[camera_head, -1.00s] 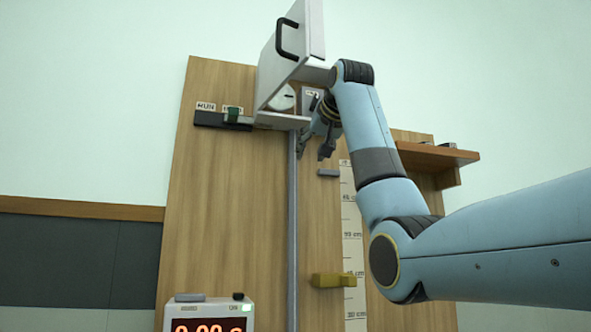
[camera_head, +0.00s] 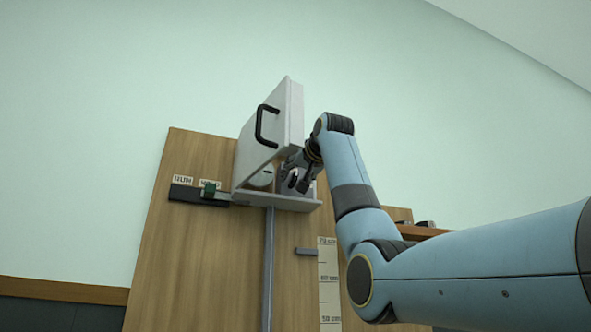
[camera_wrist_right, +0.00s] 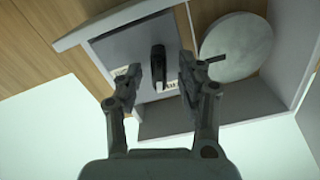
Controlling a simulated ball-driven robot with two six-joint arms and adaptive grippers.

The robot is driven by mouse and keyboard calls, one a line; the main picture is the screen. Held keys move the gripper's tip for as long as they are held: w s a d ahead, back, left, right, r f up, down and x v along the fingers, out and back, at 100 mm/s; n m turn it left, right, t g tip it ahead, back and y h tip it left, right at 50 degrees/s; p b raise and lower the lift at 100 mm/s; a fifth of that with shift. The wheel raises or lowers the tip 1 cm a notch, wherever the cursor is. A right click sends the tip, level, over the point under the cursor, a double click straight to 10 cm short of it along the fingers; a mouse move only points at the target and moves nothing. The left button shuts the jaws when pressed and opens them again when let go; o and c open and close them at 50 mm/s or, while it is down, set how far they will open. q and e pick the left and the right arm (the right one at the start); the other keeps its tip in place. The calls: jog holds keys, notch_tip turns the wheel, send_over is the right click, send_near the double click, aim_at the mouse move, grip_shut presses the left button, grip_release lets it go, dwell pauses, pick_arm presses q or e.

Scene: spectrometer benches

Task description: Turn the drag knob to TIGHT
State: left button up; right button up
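The dark bar-shaped knob (camera_wrist_right: 158,56) stands on a grey panel (camera_wrist_right: 107,47) in the right wrist view, with small labels beside it. Their lettering is too small to read surely. My right gripper (camera_wrist_right: 160,67) is open, with one finger on each side of the knob; I cannot tell whether either touches it. In the head view, my right gripper (camera_head: 298,180) is at the open front of a pale box (camera_head: 272,200) and hides the knob. My left gripper is not in view.
The box's door (camera_head: 270,130) stands open with a black handle. A pale round disc (camera_wrist_right: 236,46) is beside the panel, with a dark peg near its edge. A green slider (camera_head: 209,189) sits on a dark rail to the left. A scale (camera_head: 329,285) runs down the board.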

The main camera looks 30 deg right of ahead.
jog(key=shift+w+d+f, duration=0.1)
jog(key=shift+w+d, duration=0.05)
jog(key=shift+w, duration=0.25)
jog(key=shift+s, duration=0.15)
jog(key=shift+c, duration=1)
grip_shut()
